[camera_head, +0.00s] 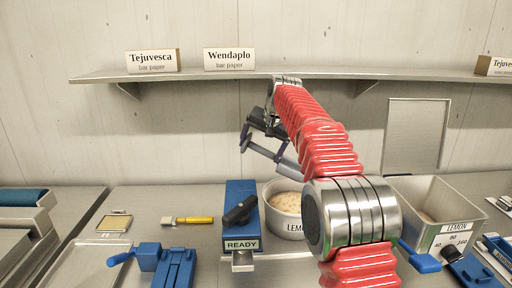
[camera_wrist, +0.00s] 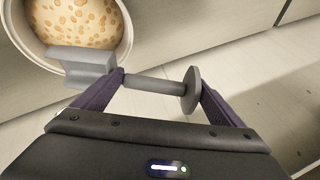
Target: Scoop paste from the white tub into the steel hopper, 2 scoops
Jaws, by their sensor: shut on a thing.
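The tub (camera_wrist: 36,50) and paste (camera_wrist: 85,22) also show at the wrist view's upper left. My gripper (camera_head: 262,148) is shut on a grey scoop (camera_head: 288,168), above the tub. In the wrist view my gripper (camera_wrist: 162,86) holds the scoop's handle (camera_wrist: 152,86); its head overlaps the tub's near rim. Whether the scoop holds paste is hidden. The square steel hopper (camera_head: 428,187) stands to the right, with some pale material at its bottom.
A blue box (camera_head: 240,192) with a black knob and a READY label stands left of the tub. A yellow-handled tool (camera_head: 190,220), a small tray (camera_head: 115,222) and a blue device (camera_head: 168,264) lie further left. A shelf (camera_head: 200,74) crosses the back wall behind my arm.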

